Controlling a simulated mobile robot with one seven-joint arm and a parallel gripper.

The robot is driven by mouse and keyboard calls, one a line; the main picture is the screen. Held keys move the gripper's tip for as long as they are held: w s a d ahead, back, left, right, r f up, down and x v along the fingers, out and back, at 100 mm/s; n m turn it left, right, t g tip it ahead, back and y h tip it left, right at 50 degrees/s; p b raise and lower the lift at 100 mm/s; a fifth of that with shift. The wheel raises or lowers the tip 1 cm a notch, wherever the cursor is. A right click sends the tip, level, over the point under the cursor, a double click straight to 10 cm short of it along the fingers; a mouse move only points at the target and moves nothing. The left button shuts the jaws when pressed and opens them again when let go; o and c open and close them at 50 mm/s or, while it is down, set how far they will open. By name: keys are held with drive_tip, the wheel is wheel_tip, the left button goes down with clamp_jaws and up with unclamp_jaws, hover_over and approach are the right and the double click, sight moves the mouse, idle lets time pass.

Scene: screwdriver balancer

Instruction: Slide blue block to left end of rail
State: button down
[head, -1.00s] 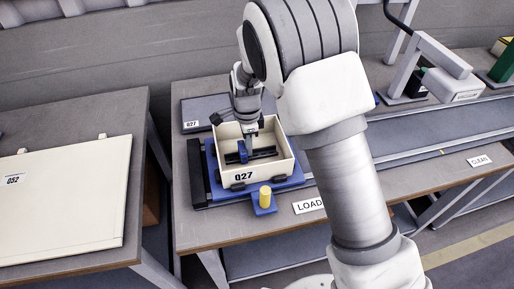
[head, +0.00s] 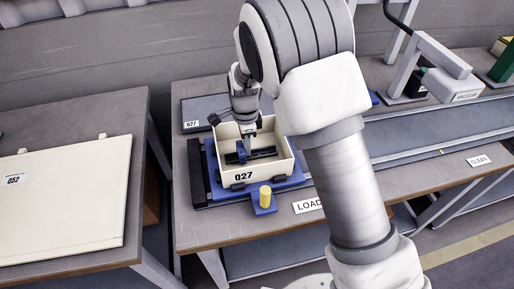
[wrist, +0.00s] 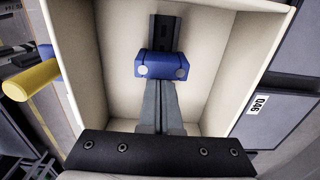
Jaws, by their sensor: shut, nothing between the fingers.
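The cream box (head: 279,171) labelled 027 holds a dark rail (head: 266,153) along its floor. The blue block (head: 241,153) sits on the rail towards its left part. In the wrist view the blue block (wrist: 162,65) straddles the rail, and a bare stretch of rail (wrist: 165,28) shows beyond it. My gripper (head: 248,143) reaches down into the box just right of the block. In the wrist view its fingers (wrist: 160,84) are together and empty, with their tips at the near face of the block. I cannot tell whether they touch it. The fingers hide the rail behind.
The box stands on a blue base (head: 222,189) with a yellow peg (head: 265,195) in front. The box walls (wrist: 248,60) stand close around the gripper. A conveyor (head: 400,140) runs to the right. A cream panel (head: 70,200) lies on the left table.

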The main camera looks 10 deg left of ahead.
drive_tip(key=shift+s+a+p, duration=0.25)
drive_tip(key=shift+a+p, duration=0.05)
drive_tip(key=shift+a, duration=0.25)
drive_tip(key=shift+s+a+p, duration=0.25)
drive_tip(key=shift+a, duration=0.3)
idle(3.5)
drive_tip(key=shift+w+d, duration=0.2)
drive_tip(key=shift+d, duration=0.2)
idle(0.6)
drive_tip(key=shift+r, duration=0.15)
drive_tip(key=shift+r+p, duration=0.8)
drive_tip(key=shift+r, duration=0.1)
drive_tip(key=shift+r, duration=0.35)
drive_tip(key=r+p, duration=0.2)
drive_tip(key=r, duration=0.1)
drive_tip(key=r+p, duration=0.1)
drive_tip(key=shift+w+d+r+p, duration=0.15)
drive_tip(key=shift+d+p, duration=0.15)
drive_tip(key=shift+d, duration=0.05)
drive_tip(key=shift+r, duration=0.1)
